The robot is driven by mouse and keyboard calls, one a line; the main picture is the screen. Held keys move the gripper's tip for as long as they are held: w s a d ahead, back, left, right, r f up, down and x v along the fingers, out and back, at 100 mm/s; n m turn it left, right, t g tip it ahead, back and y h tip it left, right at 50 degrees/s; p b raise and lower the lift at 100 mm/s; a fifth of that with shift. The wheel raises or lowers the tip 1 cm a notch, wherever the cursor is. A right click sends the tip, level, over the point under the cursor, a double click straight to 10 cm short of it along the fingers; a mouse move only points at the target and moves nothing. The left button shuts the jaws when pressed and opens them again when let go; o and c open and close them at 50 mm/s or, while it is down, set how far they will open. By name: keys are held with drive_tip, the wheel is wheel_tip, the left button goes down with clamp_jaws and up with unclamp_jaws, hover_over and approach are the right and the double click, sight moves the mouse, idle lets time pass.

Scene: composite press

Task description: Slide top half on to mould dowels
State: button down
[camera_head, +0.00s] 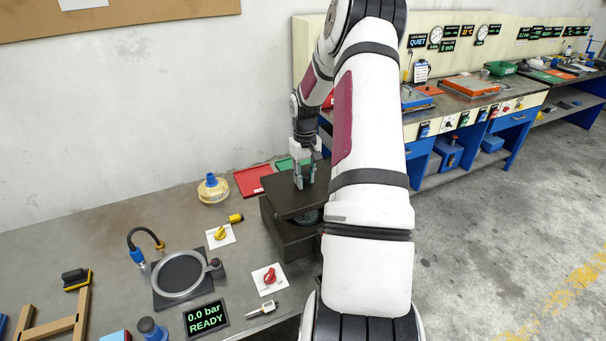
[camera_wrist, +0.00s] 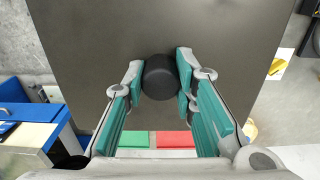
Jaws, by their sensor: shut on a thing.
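The top half of the mould is a dark grey plate (camera_head: 285,190) with a round black knob (camera_wrist: 160,78) on top. My gripper (camera_head: 304,177) is shut on the knob, one finger on each side, as the wrist view shows. The plate fills most of the wrist view (camera_wrist: 90,45). In the head view the dark lower half (camera_head: 285,236) is beneath the plate on the bench. A dark gap with something greenish shows between them at the right. I cannot tell whether the halves touch. The dowels are hidden.
A red tray (camera_head: 253,180) and a green tray (camera_head: 285,163) lie behind the mould. A yellow pot (camera_head: 213,189), valves on white cards (camera_head: 221,236) and a round vacuum fixture (camera_head: 181,275) are to the left. My arm blocks the right side.

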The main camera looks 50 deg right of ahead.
sight(305, 188)
drive_tip(key=shift+r, duration=0.1)
idle(0.3)
drive_tip(key=shift+f+b, duration=0.35)
drive_tip(key=shift+f, duration=2)
drive_tip(key=shift+f+b, duration=0.3)
drive_tip(key=shift+f, duration=1.2)
drive_tip(key=c, duration=1.2)
unclamp_jaws()
drive_tip(key=shift+s, duration=0.1)
wheel_tip(305, 188, up, 12)
